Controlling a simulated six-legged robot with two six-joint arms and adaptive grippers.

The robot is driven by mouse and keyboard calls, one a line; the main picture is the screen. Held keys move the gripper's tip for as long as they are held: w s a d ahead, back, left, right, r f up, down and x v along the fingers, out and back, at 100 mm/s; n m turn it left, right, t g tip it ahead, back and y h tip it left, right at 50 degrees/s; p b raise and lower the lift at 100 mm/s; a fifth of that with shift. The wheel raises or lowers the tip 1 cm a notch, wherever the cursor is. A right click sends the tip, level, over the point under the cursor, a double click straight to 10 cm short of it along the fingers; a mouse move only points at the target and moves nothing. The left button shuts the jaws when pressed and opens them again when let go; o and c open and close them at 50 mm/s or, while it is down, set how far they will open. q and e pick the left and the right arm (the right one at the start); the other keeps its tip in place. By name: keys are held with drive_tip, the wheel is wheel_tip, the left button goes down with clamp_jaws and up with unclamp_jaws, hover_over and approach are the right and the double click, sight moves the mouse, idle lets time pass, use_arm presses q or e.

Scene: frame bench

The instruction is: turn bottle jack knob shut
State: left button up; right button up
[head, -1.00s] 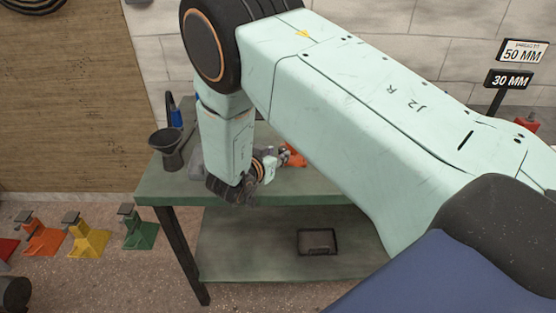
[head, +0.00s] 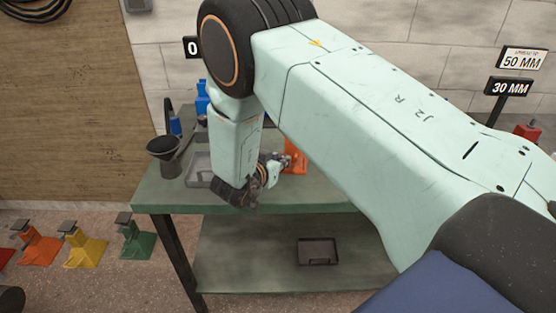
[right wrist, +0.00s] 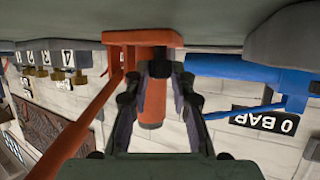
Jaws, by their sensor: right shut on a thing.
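An orange-red bottle jack (head: 297,153) stands on the green bench, partly hidden behind my right arm. It also shows upside down in the right wrist view (right wrist: 152,112), with its base at the top and an orange lever slanting down to the left. My right gripper (head: 280,164) is low over the bench at the jack's left side. In the right wrist view its fingers (right wrist: 160,70) close in front of the jack, near its base, on a small dark part that looks like the knob. The fingertips hide most of that part. My left gripper is out of view.
The green bench (head: 330,192) also holds a dark funnel (head: 164,146), a grey tray (head: 197,172) and a blue jack (head: 203,100). A small black tray (head: 317,252) lies on the lower shelf. Coloured stands (head: 84,247) are on the floor at left.

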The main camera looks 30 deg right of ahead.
clamp_jaws()
drive_tip(key=shift+w+r+m+g+h, duration=0.1)
drive_tip(key=shift+w+m+g+h, duration=0.25)
drive_tip(key=shift+m+g, duration=0.45)
drive_tip(key=shift+w+a+m+g+h+b, duration=0.15)
drive_tip(key=shift+m+g+h+b, duration=0.3)
drive_tip(key=shift+m+g, duration=1.05)
drive_tip(key=o, duration=0.7)
unclamp_jaws()
drive_tip(key=v, duration=0.7)
drive_tip(key=shift+a, duration=0.25)
